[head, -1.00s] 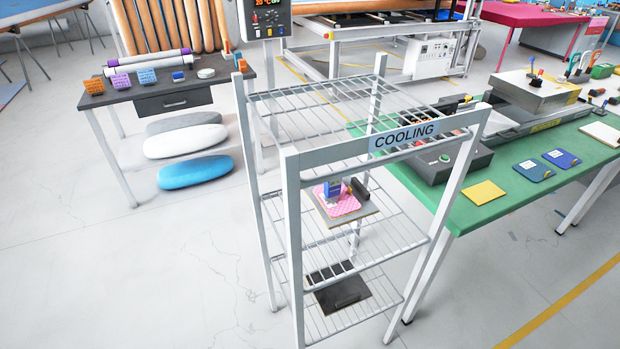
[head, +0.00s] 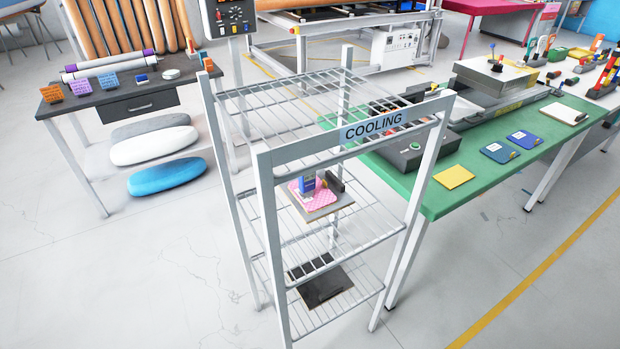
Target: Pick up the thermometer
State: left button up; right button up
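I cannot make out a thermometer for certain in the head view. A small upright blue item (head: 307,181) stands on a pink pad (head: 316,196) on the middle shelf of the cooling rack (head: 262,203). It is too small to tell what it is. A dark block (head: 336,184) sits beside it at the back of the pad. Neither of my grippers is in view.
The green table (head: 440,200) stands right of the rack, with a yellow sheet (head: 453,177) and blue pads (head: 524,139) on it. A dark table (head: 110,98) is at left, with bolsters (head: 167,176) by it. Floor at lower left is clear.

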aim_at(307, 183)
jog(key=z, duration=0.85)
jog(key=j+z, duration=1.1)
jog(key=z, duration=0.2)
